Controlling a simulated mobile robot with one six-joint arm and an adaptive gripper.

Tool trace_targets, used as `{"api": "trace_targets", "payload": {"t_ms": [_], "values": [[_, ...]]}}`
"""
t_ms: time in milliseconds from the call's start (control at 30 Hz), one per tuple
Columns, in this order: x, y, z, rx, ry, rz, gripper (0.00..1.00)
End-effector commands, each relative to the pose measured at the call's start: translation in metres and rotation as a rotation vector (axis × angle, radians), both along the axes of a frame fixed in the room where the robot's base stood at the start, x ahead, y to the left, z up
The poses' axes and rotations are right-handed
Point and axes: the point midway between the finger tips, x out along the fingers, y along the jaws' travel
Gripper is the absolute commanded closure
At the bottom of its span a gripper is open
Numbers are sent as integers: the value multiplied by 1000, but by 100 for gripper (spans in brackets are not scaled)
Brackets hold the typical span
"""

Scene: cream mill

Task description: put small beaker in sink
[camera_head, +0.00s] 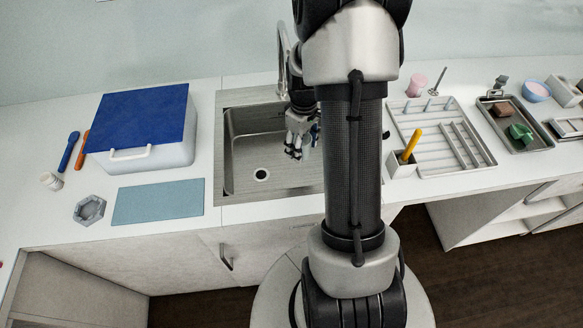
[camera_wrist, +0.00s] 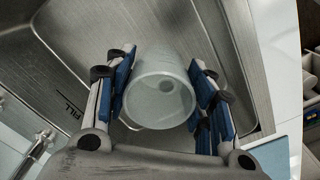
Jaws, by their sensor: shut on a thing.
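The small beaker (camera_wrist: 158,92) is a clear, frosted cup in the wrist view, between the blue-padded fingers of my gripper (camera_wrist: 160,95). The gripper is shut on it, with a finger on each side. In the head view my gripper (camera_head: 300,140) is over the sink (camera_head: 240,165), and the beaker is too small and covered to make out there. The steel sink basin also shows behind the beaker in the wrist view (camera_wrist: 90,35). I cannot tell whether the beaker touches the sink's floor. My arm hides the sink's right part.
A white box with a blue lid (camera_head: 143,118) stands left of the sink, with a blue mat (camera_head: 158,201) in front. A drying rack (camera_head: 440,135) stands to the right. The faucet (camera_head: 283,50) rises behind the sink, close to my arm.

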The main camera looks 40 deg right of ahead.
Motion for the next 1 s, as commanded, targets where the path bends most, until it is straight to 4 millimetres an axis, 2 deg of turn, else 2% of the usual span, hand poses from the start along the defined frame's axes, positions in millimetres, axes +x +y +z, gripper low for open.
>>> {"api": "trace_targets", "payload": {"t_ms": [33, 100, 300, 400, 500, 667, 900, 1000], "values": [[-1, 1, -20, 4, 5, 0, 73], [-1, 1, -39, 3, 5, 0, 73], [-1, 1, -93, 3, 5, 0, 73], [-1, 1, -113, 1, 2, 0, 73], [0, 0, -126, 1, 1, 0, 73], [0, 0, -134, 0, 0, 0, 73], [-1, 0, -169, 1, 2, 0, 73], [0, 0, -175, 1, 1, 0, 73]]}}
